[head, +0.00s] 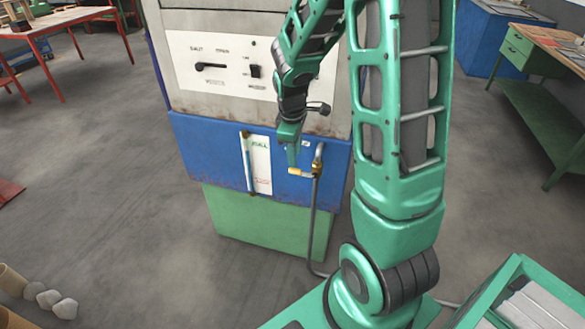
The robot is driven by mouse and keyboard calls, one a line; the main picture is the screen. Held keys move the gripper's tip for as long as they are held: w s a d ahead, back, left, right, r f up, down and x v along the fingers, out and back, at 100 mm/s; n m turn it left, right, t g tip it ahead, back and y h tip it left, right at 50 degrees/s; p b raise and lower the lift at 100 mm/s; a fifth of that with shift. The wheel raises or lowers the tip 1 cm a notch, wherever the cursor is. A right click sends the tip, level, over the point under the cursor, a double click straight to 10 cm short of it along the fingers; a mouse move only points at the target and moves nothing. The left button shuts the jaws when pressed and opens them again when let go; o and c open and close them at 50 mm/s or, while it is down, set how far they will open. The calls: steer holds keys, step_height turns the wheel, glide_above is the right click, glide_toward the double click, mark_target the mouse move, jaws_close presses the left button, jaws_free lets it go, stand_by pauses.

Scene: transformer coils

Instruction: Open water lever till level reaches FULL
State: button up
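The water lever (298,172) is a small yellow handle on a brass valve at the front of the machine, and it points left, roughly level. A level gauge (262,172) is left of it: a white strip with green FULL lettering near the top and red lettering near the bottom. A pale sight tube (247,165) runs along its left side; the water level in it is too small to read. My gripper (292,160) points down just above the lever. Its fingers overlap in this view, so I cannot tell their opening or any contact.
The machine has a white upper panel (215,85) with a black handle (210,66) and switch (255,71). A grey hose (313,225) hangs from the valve to the floor. A green bench (545,110) stands right, a red table (60,22) left.

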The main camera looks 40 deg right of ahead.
mark_target(296, 170)
steer(key=f, duration=0.4)
steer(key=d+f, duration=0.1)
steer(key=f, duration=0.1)
steer(key=shift+w+f, duration=0.35)
steer(key=shift+w, duration=0.05)
